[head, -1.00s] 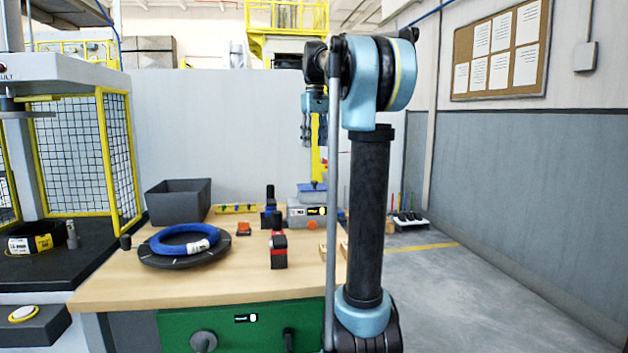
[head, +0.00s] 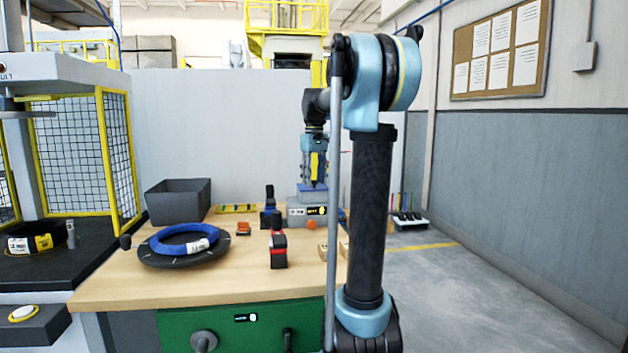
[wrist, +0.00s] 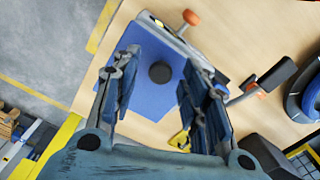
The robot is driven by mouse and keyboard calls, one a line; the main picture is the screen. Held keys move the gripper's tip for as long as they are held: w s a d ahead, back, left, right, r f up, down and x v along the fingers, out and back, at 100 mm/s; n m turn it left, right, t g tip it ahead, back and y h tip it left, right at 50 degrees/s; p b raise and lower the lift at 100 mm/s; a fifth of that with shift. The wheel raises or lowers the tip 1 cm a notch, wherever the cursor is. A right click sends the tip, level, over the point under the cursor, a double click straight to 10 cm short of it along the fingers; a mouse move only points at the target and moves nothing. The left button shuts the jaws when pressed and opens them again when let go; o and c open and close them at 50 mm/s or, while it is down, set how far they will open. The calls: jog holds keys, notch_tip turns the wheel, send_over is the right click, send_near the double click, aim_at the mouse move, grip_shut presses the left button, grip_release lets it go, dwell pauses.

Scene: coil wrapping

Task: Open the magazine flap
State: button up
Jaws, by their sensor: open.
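The magazine is a grey box (head: 297,212) at the back right of the workbench. Its blue flap (head: 303,188) lies flat on top, partly hidden by my gripper. In the wrist view the blue flap (wrist: 147,103) has a round black knob (wrist: 160,72) on it. My gripper (head: 313,184) points down just above the flap. In the wrist view my gripper (wrist: 158,68) is open and empty, with one finger on each side of the knob. I see no contact with the knob.
An orange knob (wrist: 191,17) sticks out from the box's front. A blue coil (head: 185,240) lies on a black disc to the left. A grey bin (head: 178,202) and a red-and-black tape holder (head: 278,250) also stand on the bench.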

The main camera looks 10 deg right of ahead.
grip_shut()
jog(key=shift+w+r, duration=0.1)
jog(key=shift+r, duration=0.05)
